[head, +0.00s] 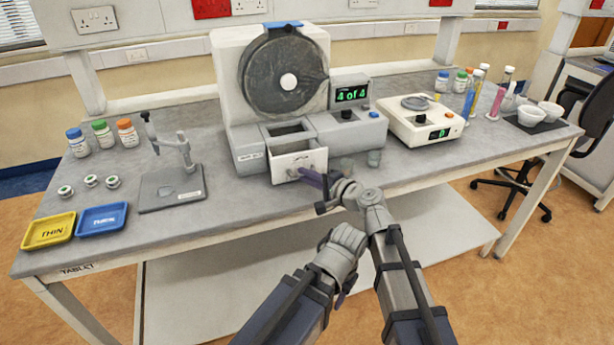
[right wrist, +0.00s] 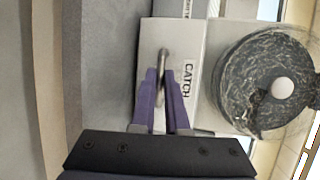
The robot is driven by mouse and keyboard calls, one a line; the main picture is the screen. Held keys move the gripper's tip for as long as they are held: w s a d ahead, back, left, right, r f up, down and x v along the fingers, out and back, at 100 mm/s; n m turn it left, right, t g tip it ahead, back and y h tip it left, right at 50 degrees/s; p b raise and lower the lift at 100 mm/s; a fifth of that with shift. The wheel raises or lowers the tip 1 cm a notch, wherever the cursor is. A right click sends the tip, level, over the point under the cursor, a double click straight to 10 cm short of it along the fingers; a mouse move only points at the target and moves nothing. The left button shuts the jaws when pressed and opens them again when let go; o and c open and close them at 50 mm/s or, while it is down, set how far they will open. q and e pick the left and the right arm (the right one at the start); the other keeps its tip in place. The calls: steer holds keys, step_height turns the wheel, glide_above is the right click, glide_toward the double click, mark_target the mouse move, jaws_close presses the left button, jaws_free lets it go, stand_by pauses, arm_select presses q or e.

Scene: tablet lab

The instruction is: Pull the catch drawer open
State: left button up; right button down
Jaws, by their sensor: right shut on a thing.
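The catch drawer (head: 283,166) is the white-fronted drawer low on the tablet machine (head: 225,80). Its front stands forward of the machine's base, with a dark recess behind it. In the right wrist view its front (right wrist: 187,120) carries the word CATCH and a grey bar handle (right wrist: 163,58). My right gripper (head: 309,177) is at the drawer front. Its purple fingers (right wrist: 165,76) are shut on the handle, one on each side. My left arm is low in the head view, in front of the bench; its gripper (head: 345,286) is mostly hidden behind the wrist.
A grey stand (head: 172,190), yellow tray (head: 50,231) and blue tray (head: 101,218) are left. Open floor lies before the bench.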

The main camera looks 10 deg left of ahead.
steer(key=shift+s+d, duration=0.55)
steer(key=shift+s, duration=0.2)
steer(key=shift+w, duration=0.1)
steer(key=c, duration=0.9)
jaws_free()
steer(key=shift+a, duration=0.1)
